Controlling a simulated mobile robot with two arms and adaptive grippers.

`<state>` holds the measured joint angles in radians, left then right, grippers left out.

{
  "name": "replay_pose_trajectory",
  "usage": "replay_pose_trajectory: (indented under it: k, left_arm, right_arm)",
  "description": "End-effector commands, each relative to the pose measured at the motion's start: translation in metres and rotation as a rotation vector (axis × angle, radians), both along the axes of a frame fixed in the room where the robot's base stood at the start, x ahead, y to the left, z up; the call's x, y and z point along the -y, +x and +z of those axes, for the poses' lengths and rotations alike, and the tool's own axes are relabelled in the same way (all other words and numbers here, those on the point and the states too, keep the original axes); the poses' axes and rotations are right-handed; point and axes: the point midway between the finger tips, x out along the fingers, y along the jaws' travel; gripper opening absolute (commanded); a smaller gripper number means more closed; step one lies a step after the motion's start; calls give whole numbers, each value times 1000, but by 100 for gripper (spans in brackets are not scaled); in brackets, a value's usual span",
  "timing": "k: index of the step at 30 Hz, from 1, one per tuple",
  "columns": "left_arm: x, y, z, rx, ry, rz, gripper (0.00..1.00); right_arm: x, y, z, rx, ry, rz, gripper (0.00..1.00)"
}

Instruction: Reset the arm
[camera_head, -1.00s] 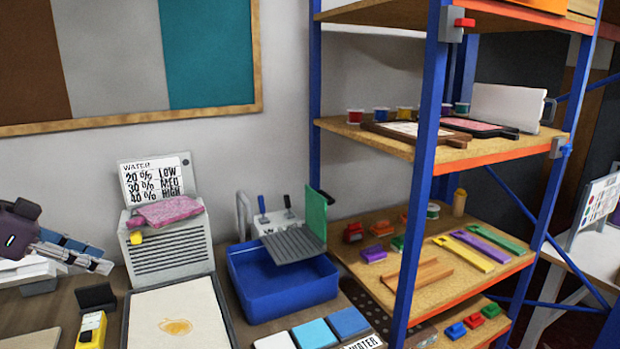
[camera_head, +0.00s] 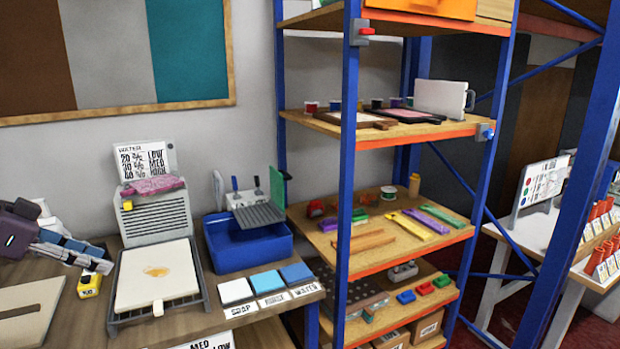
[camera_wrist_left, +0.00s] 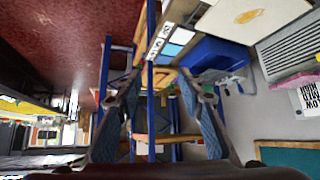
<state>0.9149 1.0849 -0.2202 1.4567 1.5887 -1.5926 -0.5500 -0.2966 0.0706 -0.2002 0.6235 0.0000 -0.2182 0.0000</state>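My left gripper (camera_head: 102,256) shows at the left edge of the head view, dark with blue finger pads. It hovers over the left part of the workbench, close to a small yellow device (camera_head: 90,284). In the left wrist view my left gripper (camera_wrist_left: 158,88) has its two blue-padded fingers spread wide apart, with nothing between them. My right arm and gripper are not in view.
The workbench holds a stained cream mat on a grey tray (camera_head: 114,322), a blue basin (camera_head: 235,258) and labelled pads (camera_head: 270,283). A blue-posted shelf rack (camera_head: 347,200) stands right of it. A white table (camera_head: 540,228) is farther right.

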Motion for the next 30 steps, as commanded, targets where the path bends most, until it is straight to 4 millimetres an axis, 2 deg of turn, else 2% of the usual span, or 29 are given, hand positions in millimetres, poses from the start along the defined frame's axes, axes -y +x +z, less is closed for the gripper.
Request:
replay_pose_trajectory:
  k: [2,3,10,17,20,23,26,27,29,30]
  left_arm:
    - [0,0,0,0,0,0,36]
    - [-1,6,-11,-11,-6,16,36]
    - [-6,28,-55,-45,-28,100,36]
    - [-15,52,-125,-97,-45,216,36]
    - [-19,60,-166,-127,-47,278,36]
    - [-23,63,-224,-168,-42,353,36]
    - [-27,59,-298,-217,-24,441,36]
    - [-28,53,-329,-238,-11,474,36]
    - [-29,42,-374,-265,9,521,36]
    - [-28,32,-404,-285,23,549,36]
  right_arm:
    - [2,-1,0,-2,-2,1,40]
    - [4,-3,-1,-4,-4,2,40]
    - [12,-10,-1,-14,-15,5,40]
    - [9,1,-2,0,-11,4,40]
    - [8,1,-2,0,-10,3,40]
    - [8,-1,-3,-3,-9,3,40]
    - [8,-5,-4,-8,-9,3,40]
    - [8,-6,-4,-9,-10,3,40]
    - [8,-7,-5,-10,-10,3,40]
    - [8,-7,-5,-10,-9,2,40]
